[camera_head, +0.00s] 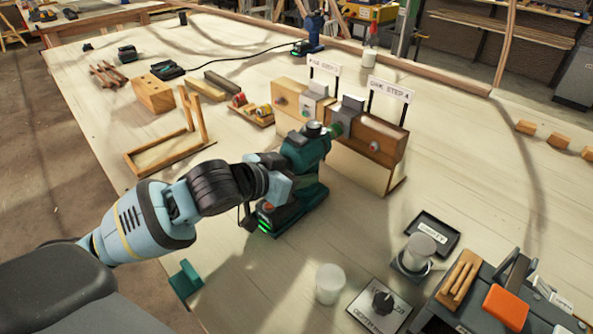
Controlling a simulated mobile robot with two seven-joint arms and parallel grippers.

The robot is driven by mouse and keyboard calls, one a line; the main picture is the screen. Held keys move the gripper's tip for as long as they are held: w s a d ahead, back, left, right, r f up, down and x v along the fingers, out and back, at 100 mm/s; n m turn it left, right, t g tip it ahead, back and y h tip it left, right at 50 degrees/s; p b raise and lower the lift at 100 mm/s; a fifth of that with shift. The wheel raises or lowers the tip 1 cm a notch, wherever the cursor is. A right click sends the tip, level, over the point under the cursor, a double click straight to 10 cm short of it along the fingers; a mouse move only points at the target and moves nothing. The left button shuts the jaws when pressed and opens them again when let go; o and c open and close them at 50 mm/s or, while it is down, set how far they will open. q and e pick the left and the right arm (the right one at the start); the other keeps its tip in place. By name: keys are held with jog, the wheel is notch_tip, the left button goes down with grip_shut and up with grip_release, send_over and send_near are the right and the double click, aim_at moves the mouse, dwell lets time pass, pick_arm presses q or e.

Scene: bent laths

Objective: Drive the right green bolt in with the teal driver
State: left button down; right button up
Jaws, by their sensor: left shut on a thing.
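The teal driver (308,152) is in the middle of the head view, with its green-lit battery base low, over or on the table; I cannot tell which. My left gripper (280,182) comes in from the left and is shut on the driver at its grip. The driver's nose (338,128) points up and right at the near face of the darker wooden block (378,140), at its left end. I cannot make out the right green bolt apart from the nose, nor whether they touch. A round reddish knob (374,146) shows on that block's face. My right gripper is not in view.
A paler block (288,98) stands left of the dark one; signs stand behind both. A wooden frame (165,150) lies to the left.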

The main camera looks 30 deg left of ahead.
pick_arm(q)
jog(key=shift+w+r, duration=0.1)
jog(key=shift+r, duration=0.15)
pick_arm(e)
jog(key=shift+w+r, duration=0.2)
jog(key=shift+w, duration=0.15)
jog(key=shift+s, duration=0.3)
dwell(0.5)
